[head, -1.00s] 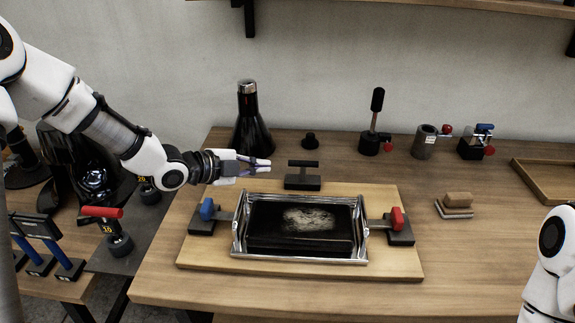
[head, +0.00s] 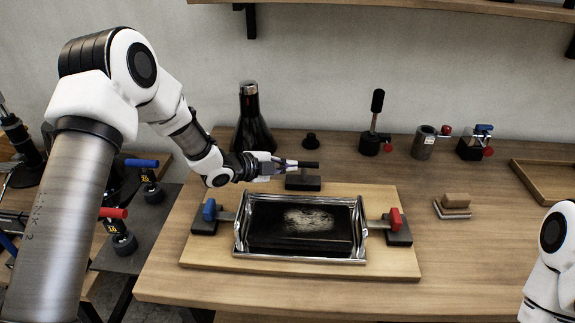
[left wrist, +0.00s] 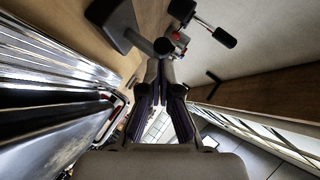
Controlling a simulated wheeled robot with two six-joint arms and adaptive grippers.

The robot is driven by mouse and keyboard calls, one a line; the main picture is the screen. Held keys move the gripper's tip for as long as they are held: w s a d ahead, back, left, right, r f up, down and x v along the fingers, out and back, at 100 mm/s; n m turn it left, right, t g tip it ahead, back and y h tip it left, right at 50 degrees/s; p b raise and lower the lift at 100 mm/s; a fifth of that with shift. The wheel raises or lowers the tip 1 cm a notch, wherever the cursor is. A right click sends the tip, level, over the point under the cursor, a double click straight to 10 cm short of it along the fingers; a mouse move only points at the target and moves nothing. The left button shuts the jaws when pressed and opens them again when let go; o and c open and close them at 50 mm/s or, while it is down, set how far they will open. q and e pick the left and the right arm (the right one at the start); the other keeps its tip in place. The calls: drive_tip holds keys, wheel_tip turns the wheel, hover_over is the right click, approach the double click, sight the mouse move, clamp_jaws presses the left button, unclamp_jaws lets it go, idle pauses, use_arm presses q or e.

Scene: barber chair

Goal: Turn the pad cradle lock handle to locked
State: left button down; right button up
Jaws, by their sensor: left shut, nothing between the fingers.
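The pad cradle (head: 240,254) is a shiny metal frame around a dark pad (head: 300,241) with a pale worn patch, on a wooden board. Behind it stands a black T-shaped handle (head: 310,165) on a black block (head: 303,183). I cannot tell for sure that this is the lock handle. My left gripper (head: 296,165) is shut and empty, its fingertips at the left end of the bar; contact is unclear. In the left wrist view the shut fingers (left wrist: 162,72) point at a dark round end (left wrist: 163,46). My right gripper is out of view.
A blue handle (head: 209,210) and a red handle (head: 395,219) flank the cradle. A black bottle (head: 251,125), a lever (head: 376,125) and small fixtures stand at the back. A sanding block (head: 456,203) lies right. The table's front right is clear.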

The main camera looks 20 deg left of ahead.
use_arm(q)
drive_tip(key=shift+w+a+m+g+h+p, duration=0.1)
drive_tip(key=shift+a+m+g+h+p, duration=0.05)
drive_tip(key=shift+m+g+h+p, duration=0.2)
